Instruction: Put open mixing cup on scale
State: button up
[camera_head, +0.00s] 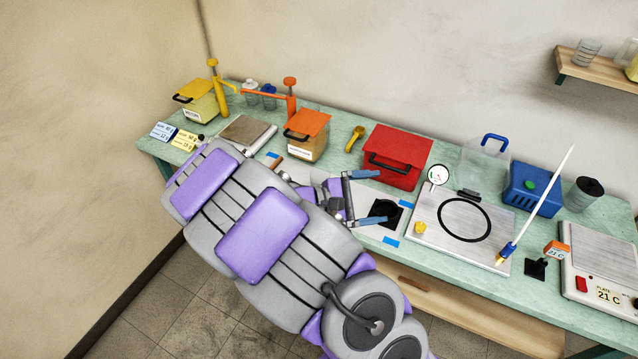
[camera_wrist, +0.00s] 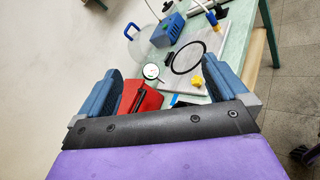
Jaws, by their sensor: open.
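My gripper (camera_head: 375,197) is open and empty, its two blue fingers spread apart over the front of the bench beside the red box; they also frame the wrist view (camera_wrist: 165,80). A flat metal-topped device (camera_head: 245,133), possibly the scale, sits on the bench's left part, partly behind my arm. No open mixing cup can be made out for certain. A clear cup (camera_head: 587,52) stands on the wall shelf at upper right, and a grey cup-like container with a dark top (camera_head: 584,194) stands at the bench's right; I cannot tell whether either is the mixing cup.
The red box (camera_head: 405,148) stands just beyond my gripper. A metal plate with a black ring (camera_head: 425,232) lies to its right. A blue box (camera_head: 533,187), a white brush-like tool (camera_head: 540,200) and a plate device reading 21 C (camera_head: 602,292) fill the right side.

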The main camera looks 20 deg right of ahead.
jog(key=w+a+f+n+t+h, duration=0.2)
jog(key=w+a+f+n+t, duration=0.2)
jog(key=w+f+n+t, duration=0.55)
jog(key=w+a+f+n+t+y, duration=0.45)
jog(key=w+a+f+n, duration=0.25)
jog(key=a+f, duration=0.3)
jog(key=b, duration=0.1)
send_near(324, 172)
jog(key=shift+d+f+h, duration=0.35)
jog(key=shift+d+f, duration=0.15)
jog(key=shift+f, duration=0.2)
jog(key=shift+t, duration=0.3)
jog(key=shift+w+a+r+b+x, duration=0.1)
jog(key=shift+b+x, duration=0.2)
jog(key=shift+x, duration=0.75)
jog(key=shift+w+a+r+b+x, duration=0.1)
jog(key=shift+b+x, duration=0.15)
jog(key=shift+x, duration=0.8)
jog(key=shift+w+a+r+b+x, duration=0.1)
jog(key=shift+b+x, duration=0.2)
jog(key=shift+x, duration=0.8)
jog(key=shift+s+d, duration=0.1)
jog(key=c, duration=1.1)
